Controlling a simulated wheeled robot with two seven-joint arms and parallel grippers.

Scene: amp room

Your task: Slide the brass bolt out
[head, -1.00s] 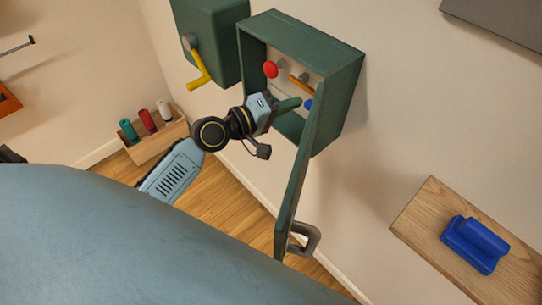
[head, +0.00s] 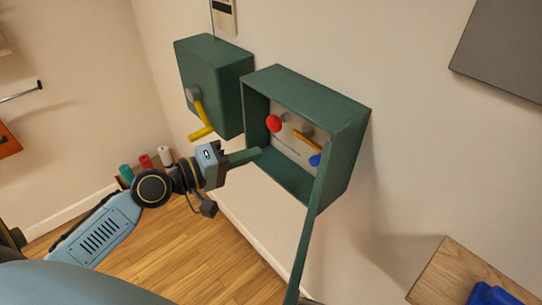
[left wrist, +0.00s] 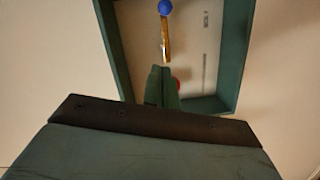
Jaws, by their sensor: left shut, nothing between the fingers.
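A brass-coloured bar (head: 303,140), which looks like the bolt, lies inside an open dark green wall box (head: 352,135). A blue knob (head: 315,160) is at its lower right end. In the left wrist view the bar (left wrist: 165,38) leads up to the blue knob (left wrist: 165,7). My left gripper (head: 257,153) is shut and empty, its tips by the box's lower left edge, apart from the bar. In the left wrist view its fingers (left wrist: 160,84) point toward the bar and partly hide a red knob (left wrist: 175,85). My right gripper is out of view.
The box's open door (head: 312,225) stands out below it. The red knob (head: 274,123) is beside the bar. A closed green box (head: 215,85) with a yellow crank handle (head: 199,118) is at the left. A wooden shelf (head: 445,275) is at lower right.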

